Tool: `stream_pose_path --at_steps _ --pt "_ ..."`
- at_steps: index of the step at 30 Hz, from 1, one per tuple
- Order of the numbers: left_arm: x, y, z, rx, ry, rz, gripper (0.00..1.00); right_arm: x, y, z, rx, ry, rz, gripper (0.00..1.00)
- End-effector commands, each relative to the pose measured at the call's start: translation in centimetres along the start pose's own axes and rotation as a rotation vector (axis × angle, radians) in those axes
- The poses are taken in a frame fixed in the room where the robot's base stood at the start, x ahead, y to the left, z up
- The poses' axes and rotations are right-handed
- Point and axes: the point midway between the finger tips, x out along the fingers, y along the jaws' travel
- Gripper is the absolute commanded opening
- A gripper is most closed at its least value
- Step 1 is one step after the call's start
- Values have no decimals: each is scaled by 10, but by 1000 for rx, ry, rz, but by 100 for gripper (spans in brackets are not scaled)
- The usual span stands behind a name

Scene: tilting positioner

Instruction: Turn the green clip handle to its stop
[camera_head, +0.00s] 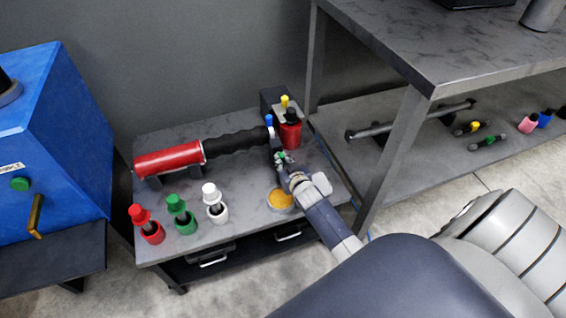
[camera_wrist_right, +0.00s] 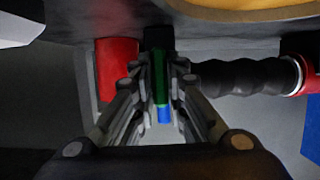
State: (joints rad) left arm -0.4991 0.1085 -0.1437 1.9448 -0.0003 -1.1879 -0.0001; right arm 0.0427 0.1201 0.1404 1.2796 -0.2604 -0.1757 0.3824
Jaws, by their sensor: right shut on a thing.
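The green clip handle (camera_wrist_right: 160,82) shows in the wrist view as an upright green bar between my right fingers, with a blue end piece (camera_wrist_right: 165,115) below it. My right gripper (camera_wrist_right: 158,70) is shut on this handle. In the head view, the right gripper (camera_head: 280,158) is at the clip, beside the end of the black bellows (camera_head: 236,139); only specks of green show there, so the handle's angle is hard to tell. A blue knob (camera_head: 269,120) stands above the clip. My left gripper is not in view.
A red cylinder (camera_head: 168,159) joins the bellows. Red (camera_head: 152,232), green (camera_head: 184,222) and white (camera_head: 216,210) pots line the cart's front. An orange-filled dish (camera_head: 280,199) lies under my right wrist. A red pot (camera_head: 290,134) stands behind the gripper. A table leg (camera_head: 395,155) is close right.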

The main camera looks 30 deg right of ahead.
Motion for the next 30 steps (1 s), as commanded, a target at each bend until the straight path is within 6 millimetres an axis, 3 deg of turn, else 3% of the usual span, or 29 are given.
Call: stream_pose_path --at_steps 2,3,5,19,30 --pt "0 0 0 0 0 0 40 0 0 0 -5 1 0 0" --pt "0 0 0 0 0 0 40 0 0 0 -5 1 0 19" --pt "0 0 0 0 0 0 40 0 0 0 -4 1 0 32" --pt "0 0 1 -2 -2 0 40 -7 0 1 -2 0 0 32" --pt "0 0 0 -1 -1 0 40 -68 0 1 -2 -1 0 32"
